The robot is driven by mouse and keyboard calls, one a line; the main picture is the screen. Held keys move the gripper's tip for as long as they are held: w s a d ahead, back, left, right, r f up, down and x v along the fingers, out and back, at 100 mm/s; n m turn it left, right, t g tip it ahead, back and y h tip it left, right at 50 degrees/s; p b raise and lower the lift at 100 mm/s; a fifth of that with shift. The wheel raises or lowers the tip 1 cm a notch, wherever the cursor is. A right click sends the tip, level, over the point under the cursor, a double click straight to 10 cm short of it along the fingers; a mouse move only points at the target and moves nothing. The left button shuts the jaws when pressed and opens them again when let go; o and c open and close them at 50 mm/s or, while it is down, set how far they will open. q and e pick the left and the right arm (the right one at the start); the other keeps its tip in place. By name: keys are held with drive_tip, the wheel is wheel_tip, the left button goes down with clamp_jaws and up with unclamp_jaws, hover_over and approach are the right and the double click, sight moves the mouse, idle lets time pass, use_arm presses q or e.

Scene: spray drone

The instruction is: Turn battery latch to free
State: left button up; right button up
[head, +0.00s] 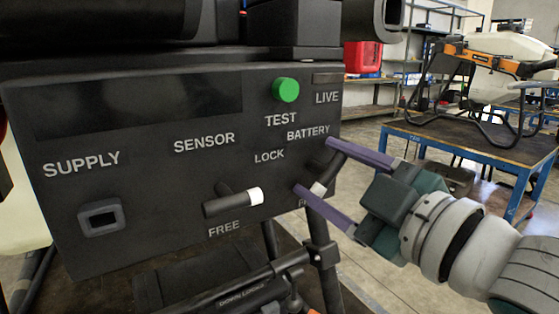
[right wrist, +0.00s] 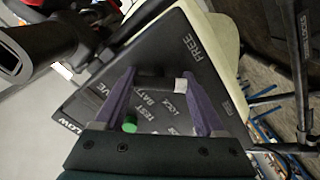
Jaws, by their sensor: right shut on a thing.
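The battery latch (head: 319,187) is a dark bar with a white end on the black panel (head: 150,225), below the BATTERY label. It slants, with its white end at lower left. My right gripper (head: 314,167) reaches in from the right, its two purple fingers spread across the bar and shut on its two ends. The lower finger partly hides a label starting with F. In the right wrist view the white end (right wrist: 181,85) shows by the right finger. The sensor latch (head: 228,204), with a white tip pointing right, sits to the left. My left gripper is out of view.
A green TEST button (head: 286,90) stands above the latches. A supply socket (head: 102,217) is at the panel's lower left. Dark tubes (head: 275,265) run below the panel. A blue-framed table (head: 465,145) with another drone stands behind at right.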

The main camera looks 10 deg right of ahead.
drive_tip(key=n, duration=0.4)
drive_tip(key=shift+n+p, duration=0.3)
drive_tip(key=shift+p, duration=0.1)
drive_tip(key=shift+n, duration=1.9)
drive_tip(key=o, duration=1.3)
drive_tip(key=shift+o, duration=0.2)
drive_tip(key=v, duration=1)
drive_tip(key=shift+b, duration=0.4)
